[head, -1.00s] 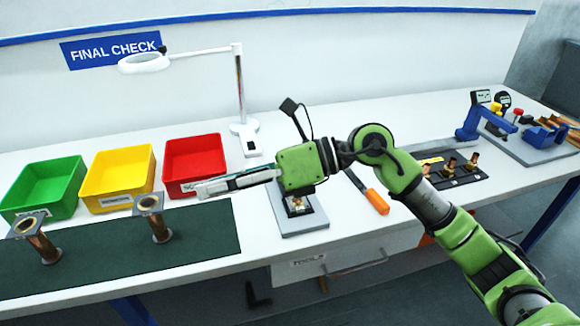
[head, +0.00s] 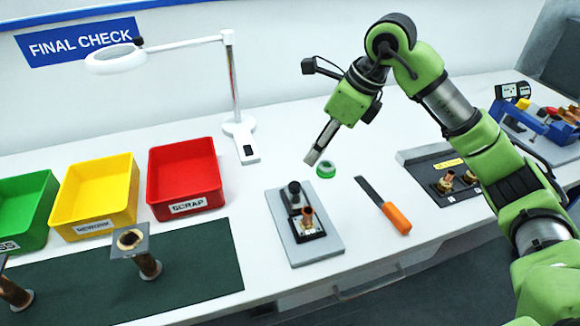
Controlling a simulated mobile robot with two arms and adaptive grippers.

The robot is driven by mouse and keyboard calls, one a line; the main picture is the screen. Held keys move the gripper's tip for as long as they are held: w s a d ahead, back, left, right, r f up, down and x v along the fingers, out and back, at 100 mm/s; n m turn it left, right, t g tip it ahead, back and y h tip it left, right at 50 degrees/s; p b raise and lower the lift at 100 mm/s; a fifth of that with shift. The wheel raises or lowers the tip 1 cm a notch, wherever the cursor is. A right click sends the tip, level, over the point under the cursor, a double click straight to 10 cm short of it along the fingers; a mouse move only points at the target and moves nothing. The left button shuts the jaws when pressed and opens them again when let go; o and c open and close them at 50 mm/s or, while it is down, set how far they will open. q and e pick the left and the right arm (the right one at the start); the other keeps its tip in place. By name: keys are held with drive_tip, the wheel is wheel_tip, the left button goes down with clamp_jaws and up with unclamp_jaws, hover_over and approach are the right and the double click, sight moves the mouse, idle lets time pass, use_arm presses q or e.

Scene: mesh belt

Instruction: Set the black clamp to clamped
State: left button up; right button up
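The black clamp (head: 294,190) shows as a black round knob on a short upright part, mounted on a grey plate (head: 325,247) on the bench. A copper fitting (head: 308,216) stands in a small black-edged holder just in front of the clamp. Whether the clamp is clamped is too small to tell. My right gripper (head: 312,159) hangs above and behind the plate's right side, apart from the clamp. Its fingers show edge-on, so I cannot tell whether they are open or shut. My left gripper is not in view.
A file with an orange handle (head: 397,218) lies right of the plate, and a green ring (head: 326,170) behind it. The red bin (head: 185,175) and magnifier lamp (head: 240,125) stand to the left and behind. A black tray (head: 432,180) with copper fittings is at right.

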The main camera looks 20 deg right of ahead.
drive_tip(key=p, duration=0.2)
approach(297, 187)
drive_tip(key=x, duration=0.5)
drive_tip(key=shift+w+a+r, duration=0.1)
drive_tip(key=shift+w+r, duration=0.1)
drive_tip(key=shift+w, duration=0.15)
drive_tip(key=p+x, duration=0.1)
drive_tip(key=x, duration=0.2)
drive_tip(key=shift+f, duration=0.15)
drive_tip(key=shift+w+f, duration=0.1)
drive_tip(key=shift+f, duration=0.1)
drive_tip(key=shift+w+a+f, duration=0.1)
drive_tip(key=shift+f, duration=0.1)
drive_tip(key=shift+c, duration=0.7)
clamp_jaws()
drive_tip(key=shift+s+f, duration=0.2)
drive_tip(key=shift+s, duration=0.2)
drive_tip(key=shift+s+r+b, duration=0.15)
drive_tip(key=shift+s+b, duration=0.3)
drive_tip(key=shift+s, duration=0.6)
drive_tip(key=shift+w, duration=0.1)
drive_tip(key=shift+o, duration=0.6)
unclamp_jaws()
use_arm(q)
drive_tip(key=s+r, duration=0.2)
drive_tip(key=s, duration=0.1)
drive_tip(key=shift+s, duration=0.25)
use_arm(e)
drive_tip(key=shift+r, duration=0.1)
